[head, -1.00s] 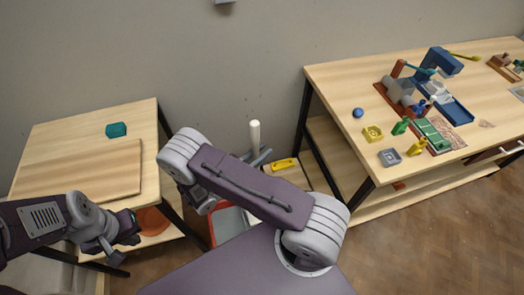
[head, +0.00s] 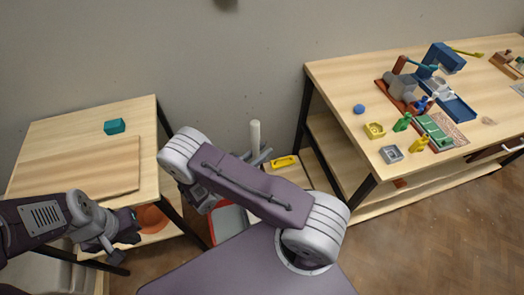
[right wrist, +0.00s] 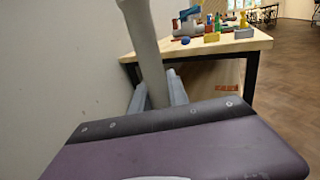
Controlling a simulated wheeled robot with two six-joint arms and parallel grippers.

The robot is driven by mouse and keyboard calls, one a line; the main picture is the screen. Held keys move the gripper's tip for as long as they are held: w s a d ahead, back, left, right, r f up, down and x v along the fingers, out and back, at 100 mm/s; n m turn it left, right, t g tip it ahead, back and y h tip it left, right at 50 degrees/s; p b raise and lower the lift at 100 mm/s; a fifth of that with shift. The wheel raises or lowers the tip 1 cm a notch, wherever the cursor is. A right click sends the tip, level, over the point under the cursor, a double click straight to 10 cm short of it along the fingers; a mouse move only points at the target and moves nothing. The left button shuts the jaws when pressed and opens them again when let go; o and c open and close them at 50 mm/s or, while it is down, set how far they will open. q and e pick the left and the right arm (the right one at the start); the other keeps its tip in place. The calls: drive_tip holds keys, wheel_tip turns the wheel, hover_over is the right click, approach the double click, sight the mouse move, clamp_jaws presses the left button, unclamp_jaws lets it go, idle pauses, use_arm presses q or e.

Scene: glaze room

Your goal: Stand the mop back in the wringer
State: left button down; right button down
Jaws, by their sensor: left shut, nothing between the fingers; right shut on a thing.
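The mop's pale handle (head: 255,134) stands about upright near the wall, between the two benches. My right gripper (head: 259,156) is shut on it, with the top of the handle sticking up above the fingers. In the right wrist view the handle (right wrist: 146,45) rises between the grey-blue fingers, tilted in that picture. The mop's lower end is hidden behind my right arm. A red-edged pale container (head: 228,222), possibly the wringer, shows partly below that arm. I cannot tell whether the mop is in it. My left gripper (head: 130,226) is shut and empty beside the left bench.
The left bench (head: 80,125) carries a board and a teal block (head: 114,126). An orange round thing (head: 152,218) sits below it. The right bench (head: 335,82) holds a blue machine and several small coloured items. A yellow thing (head: 285,162) lies low beside its leg.

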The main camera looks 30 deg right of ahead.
drive_tip(key=c, duration=1.2)
unclamp_jaws()
drive_tip(key=b+v, duration=0.2)
drive_tip(key=v, duration=0.7)
drive_tip(key=shift+a+f, duration=0.1)
